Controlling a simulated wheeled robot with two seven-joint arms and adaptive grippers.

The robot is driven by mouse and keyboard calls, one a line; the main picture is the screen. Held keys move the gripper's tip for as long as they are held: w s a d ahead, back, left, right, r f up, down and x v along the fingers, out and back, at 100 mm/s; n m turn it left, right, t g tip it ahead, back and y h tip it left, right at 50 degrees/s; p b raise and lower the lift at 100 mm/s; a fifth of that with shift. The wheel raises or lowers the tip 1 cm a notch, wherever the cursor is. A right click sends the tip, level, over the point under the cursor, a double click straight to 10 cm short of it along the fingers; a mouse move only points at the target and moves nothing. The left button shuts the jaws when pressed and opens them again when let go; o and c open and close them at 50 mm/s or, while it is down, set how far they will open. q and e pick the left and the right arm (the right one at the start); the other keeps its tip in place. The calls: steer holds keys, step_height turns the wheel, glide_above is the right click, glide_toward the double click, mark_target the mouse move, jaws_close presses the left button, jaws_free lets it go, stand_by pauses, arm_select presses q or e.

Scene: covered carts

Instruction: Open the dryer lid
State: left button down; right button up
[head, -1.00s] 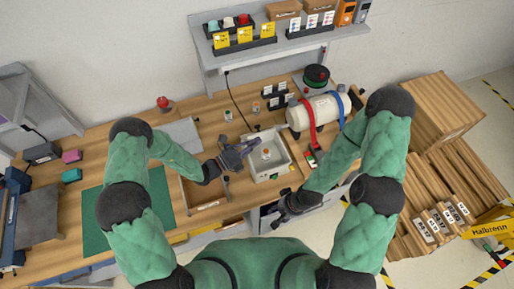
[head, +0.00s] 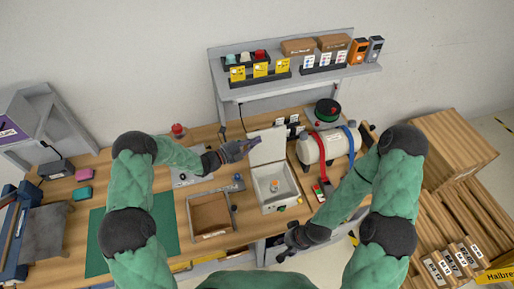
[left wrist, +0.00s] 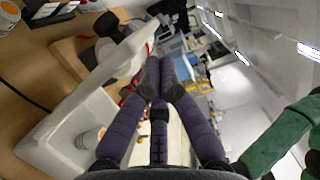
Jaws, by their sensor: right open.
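The dryer (head: 285,203) is a white box on the wooden bench, with a small white and orange container (head: 275,186) inside. Its pale lid (head: 268,148) stands raised at the back edge, and the box is open on top. In the left wrist view the lid (left wrist: 104,72) rises left of my fingers, with the container (left wrist: 90,138) below. My left gripper (head: 250,146) is beside the lid's left edge, its fingers together and holding nothing visible; contact with the lid is unclear. My right gripper (head: 284,252) is open and empty at the bench's front edge.
A wooden tray (head: 210,213) lies left of the dryer. A cream tank (head: 325,146) with red and blue straps stands to its right. A grey shelf (head: 290,75) with bins is behind. A red button (head: 178,130) stands at the back left.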

arm_select(q)
steer(key=shift+w+a, duration=0.15)
steer(key=shift+w, duration=0.2)
steer(key=shift+a, duration=0.1)
stand_by(0.3)
steer(key=v, duration=1.1)
steer(key=shift+s+a, duration=0.2)
steer(key=shift+a, duration=0.15)
steer(key=shift+f, duration=0.1)
